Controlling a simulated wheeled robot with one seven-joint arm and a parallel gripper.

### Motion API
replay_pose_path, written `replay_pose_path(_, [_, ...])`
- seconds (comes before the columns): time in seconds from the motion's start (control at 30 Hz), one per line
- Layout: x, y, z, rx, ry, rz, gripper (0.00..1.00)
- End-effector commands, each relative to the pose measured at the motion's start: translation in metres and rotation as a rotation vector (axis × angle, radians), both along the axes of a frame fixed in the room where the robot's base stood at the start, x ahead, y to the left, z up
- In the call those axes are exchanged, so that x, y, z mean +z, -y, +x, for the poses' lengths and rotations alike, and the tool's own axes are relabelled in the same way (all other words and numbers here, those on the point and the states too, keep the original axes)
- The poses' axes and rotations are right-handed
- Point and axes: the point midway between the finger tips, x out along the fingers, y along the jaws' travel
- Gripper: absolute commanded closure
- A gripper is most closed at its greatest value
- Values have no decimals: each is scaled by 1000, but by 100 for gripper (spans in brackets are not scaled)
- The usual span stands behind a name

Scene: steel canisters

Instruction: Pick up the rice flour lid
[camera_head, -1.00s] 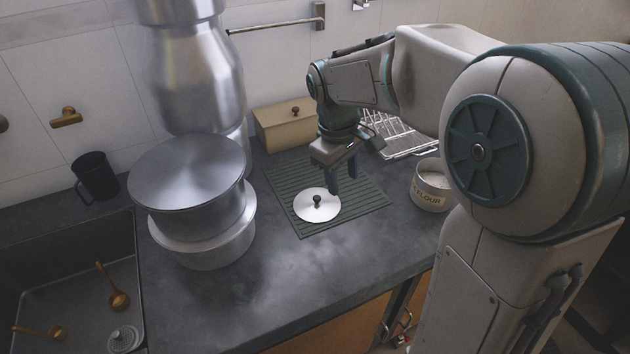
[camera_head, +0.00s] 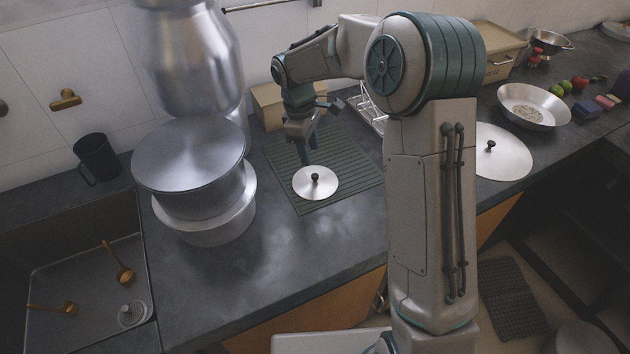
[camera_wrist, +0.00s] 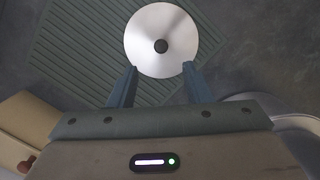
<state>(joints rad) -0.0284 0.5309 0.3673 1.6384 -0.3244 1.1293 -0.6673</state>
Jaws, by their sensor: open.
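A round steel lid (camera_head: 316,184) with a small dark knob lies on the green ribbed mat (camera_head: 350,190). It also shows in the wrist view (camera_wrist: 180,32), ahead of my fingertips, with its knob centred between and beyond them. My gripper (camera_head: 306,158) is open and empty, just behind the lid in the head view. In the wrist view my gripper's two fingers (camera_wrist: 158,70) are spread, with the tips near the lid's near edge. I cannot tell their exact height above it. The flour canister is hidden behind my arm in the head view.
Stacked steel pots (camera_head: 190,180) stand left of the mat. A beige box (camera_head: 268,104) and a wire rack (camera_head: 368,112) stand behind it. A larger lid (camera_head: 505,160) and a steel bowl (camera_head: 535,105) lie to the right. The counter front is clear.

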Motion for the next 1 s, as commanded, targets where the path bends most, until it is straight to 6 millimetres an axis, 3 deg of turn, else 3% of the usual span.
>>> replay_pose_path(0.6, [-71,12,-7,-2,-1,-1,55])
replay_pose_path(0.9, [-77,12,-7,-2,2,0,55])
replay_pose_path(1.0, [-77,12,-7,-2,2,0,80])
